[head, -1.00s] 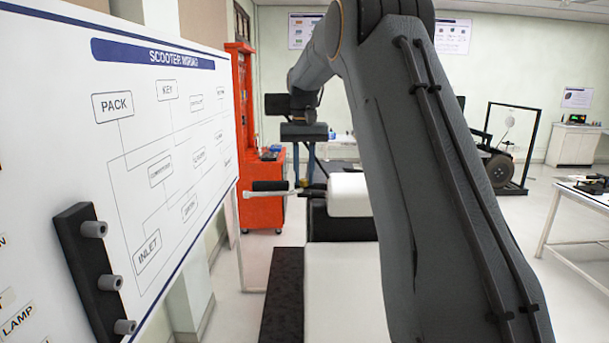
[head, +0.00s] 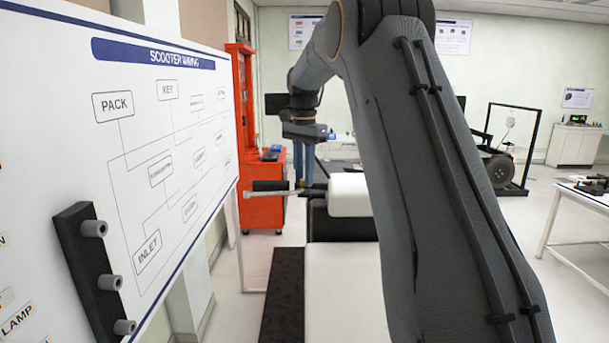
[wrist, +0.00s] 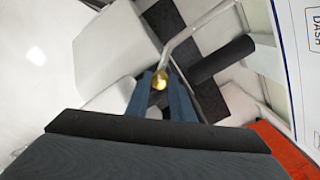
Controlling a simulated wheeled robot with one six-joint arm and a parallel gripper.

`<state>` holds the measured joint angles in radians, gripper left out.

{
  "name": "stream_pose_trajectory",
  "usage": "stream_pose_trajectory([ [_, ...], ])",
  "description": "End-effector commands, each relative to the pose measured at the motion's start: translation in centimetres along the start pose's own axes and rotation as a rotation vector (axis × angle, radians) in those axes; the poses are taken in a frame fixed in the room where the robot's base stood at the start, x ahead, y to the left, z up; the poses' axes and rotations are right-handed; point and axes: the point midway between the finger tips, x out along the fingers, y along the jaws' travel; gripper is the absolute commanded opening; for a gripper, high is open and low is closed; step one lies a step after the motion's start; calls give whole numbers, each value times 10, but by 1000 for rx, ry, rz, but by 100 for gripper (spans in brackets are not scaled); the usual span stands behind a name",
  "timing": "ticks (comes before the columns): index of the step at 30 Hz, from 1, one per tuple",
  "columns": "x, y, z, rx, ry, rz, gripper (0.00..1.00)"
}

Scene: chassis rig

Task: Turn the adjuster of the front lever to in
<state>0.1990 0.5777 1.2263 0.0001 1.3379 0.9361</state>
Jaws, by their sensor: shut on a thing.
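The front lever (wrist: 192,30) is a thin silver rod. Its small round brass adjuster (wrist: 160,80) sits at the rod's end in the wrist view. My gripper (wrist: 161,88) has two blue fingers, one on each side of the adjuster, and is shut on it. In the head view my gripper (head: 300,180) points down at the lever (head: 274,193), beside a white padded block. The adjuster is mostly hidden there, and its marking cannot be read.
A black grip (wrist: 222,60) lies beside the rod. A white board (head: 150,130) with wiring labels stands close on the left. A red cabinet (head: 262,210) stands behind the lever. The white padded block (head: 348,194) is just right of my gripper.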

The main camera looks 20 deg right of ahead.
Motion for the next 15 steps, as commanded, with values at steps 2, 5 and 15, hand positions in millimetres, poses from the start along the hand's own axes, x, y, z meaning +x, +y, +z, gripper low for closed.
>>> stream_pose_trajectory([
  [2,-1,0,0,24,1,-1,0],
  [5,-1,0,0,46,2,-1,0],
  [15,-1,0,0,64,2,-1,0],
])
